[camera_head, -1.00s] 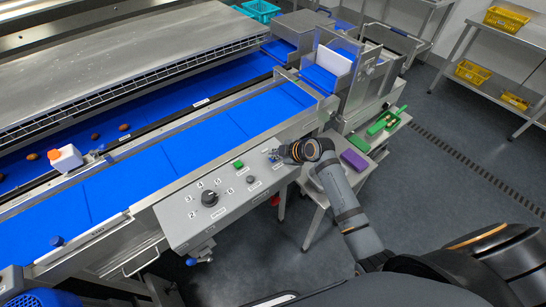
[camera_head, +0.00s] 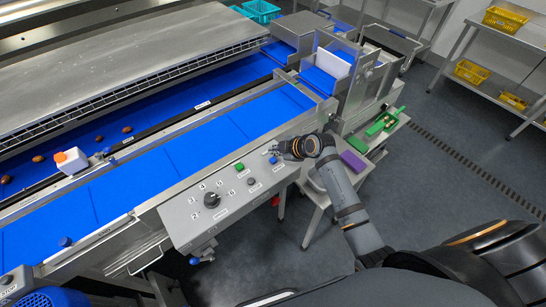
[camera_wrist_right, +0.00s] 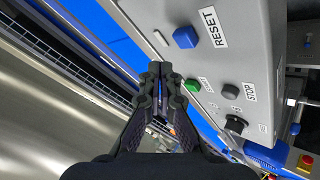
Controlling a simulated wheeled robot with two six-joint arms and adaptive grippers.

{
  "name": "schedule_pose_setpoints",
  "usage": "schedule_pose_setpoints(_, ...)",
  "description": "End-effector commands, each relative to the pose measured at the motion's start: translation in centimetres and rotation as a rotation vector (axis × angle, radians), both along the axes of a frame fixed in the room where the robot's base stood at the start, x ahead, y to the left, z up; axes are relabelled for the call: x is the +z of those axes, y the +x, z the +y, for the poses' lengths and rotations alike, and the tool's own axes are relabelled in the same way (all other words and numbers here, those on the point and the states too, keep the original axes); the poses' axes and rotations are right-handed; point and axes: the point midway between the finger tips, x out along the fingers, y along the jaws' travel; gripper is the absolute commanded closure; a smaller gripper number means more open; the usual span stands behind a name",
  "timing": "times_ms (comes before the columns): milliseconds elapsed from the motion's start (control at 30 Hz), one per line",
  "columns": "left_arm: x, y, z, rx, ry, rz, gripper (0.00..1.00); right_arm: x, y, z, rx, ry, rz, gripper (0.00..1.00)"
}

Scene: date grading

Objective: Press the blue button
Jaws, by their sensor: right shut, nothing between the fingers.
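The blue button (camera_head: 273,160) is a small blue square on the grey control panel (camera_head: 185,220). In the right wrist view the blue button (camera_wrist_right: 185,38) stands out from the panel face beside a RESET label. My right gripper (camera_head: 277,149) is shut and empty, just above the blue button in the head view. In the right wrist view its fingertips (camera_wrist_right: 160,66) point toward the panel side and lie left of and below the blue button; no contact shows. My left gripper is not in view.
The panel also carries a green button (camera_wrist_right: 192,86), a dark STOP button (camera_wrist_right: 230,91) and a black knob (camera_head: 211,200). A blue conveyor belt (camera_head: 190,150) runs behind it. A small side table with a purple block (camera_head: 354,161) and green scoop (camera_head: 376,128) stands right.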

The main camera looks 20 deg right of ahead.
Motion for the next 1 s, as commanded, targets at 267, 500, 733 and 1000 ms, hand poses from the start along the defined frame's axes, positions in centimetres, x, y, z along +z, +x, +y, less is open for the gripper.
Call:
schedule_pose_setpoints(267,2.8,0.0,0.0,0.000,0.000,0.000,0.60,3.2,0.0,0.0,0.000,0.000,0.000,1.00)
schedule_pose_setpoints(500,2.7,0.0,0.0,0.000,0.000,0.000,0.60,3.1,0.0,0.0,0.000,0.000,0.000,1.00)
schedule_pose_setpoints(733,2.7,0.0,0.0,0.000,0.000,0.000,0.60,3.1,0.0,0.0,0.000,0.000,0.000,1.00)
schedule_pose_setpoints(1000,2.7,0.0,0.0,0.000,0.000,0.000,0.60,3.1,0.0,0.0,0.000,0.000,0.000,1.00)
